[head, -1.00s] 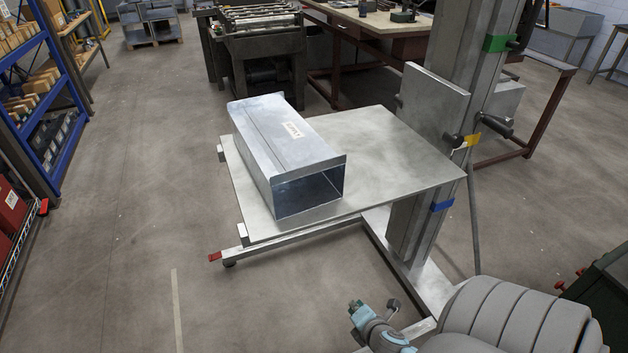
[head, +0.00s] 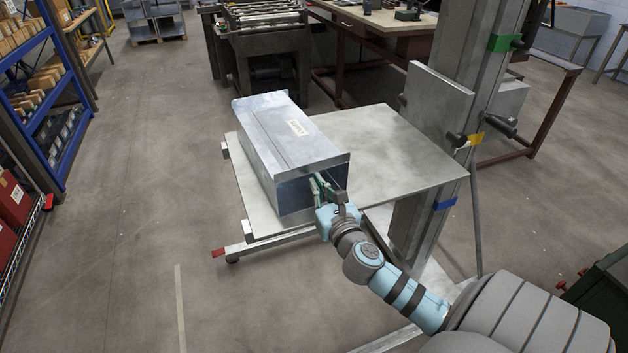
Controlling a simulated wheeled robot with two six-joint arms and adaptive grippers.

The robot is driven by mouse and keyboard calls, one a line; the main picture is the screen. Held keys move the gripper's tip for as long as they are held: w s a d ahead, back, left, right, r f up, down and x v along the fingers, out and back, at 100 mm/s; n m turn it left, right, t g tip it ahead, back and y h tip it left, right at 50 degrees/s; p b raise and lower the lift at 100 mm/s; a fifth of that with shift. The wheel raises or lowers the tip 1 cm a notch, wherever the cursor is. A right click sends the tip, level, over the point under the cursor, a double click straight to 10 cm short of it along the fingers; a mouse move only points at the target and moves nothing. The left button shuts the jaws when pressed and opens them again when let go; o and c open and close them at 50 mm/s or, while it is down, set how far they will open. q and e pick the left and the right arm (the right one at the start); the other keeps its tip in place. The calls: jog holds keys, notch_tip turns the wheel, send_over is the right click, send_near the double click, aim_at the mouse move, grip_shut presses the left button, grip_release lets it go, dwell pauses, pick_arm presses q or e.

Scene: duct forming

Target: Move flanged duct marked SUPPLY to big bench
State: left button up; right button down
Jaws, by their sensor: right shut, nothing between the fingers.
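The flanged duct (head: 277,144) is a rectangular sheet-metal duct with a white label on its top; the lettering is too small to read for sure. It lies on the metal platform (head: 400,153) of a lift, with its open flanged end towards me. My right gripper (head: 322,183) is at that open end, its fingers in front of or just inside the opening; I cannot tell which. It is shut with nothing between its fingers. My left gripper is not in view. A big bench (head: 386,18) with a light top stands behind the lift.
The lift's mast (head: 466,110) rises at the platform's right side, with handles and coloured tags. A dark machine with rollers (head: 262,45) stands behind the platform. Blue shelving (head: 50,95) stands at the left. The floor between shelving and lift is clear.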

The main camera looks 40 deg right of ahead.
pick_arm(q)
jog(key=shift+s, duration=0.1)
pick_arm(e)
jog(key=shift+x, duration=0.95)
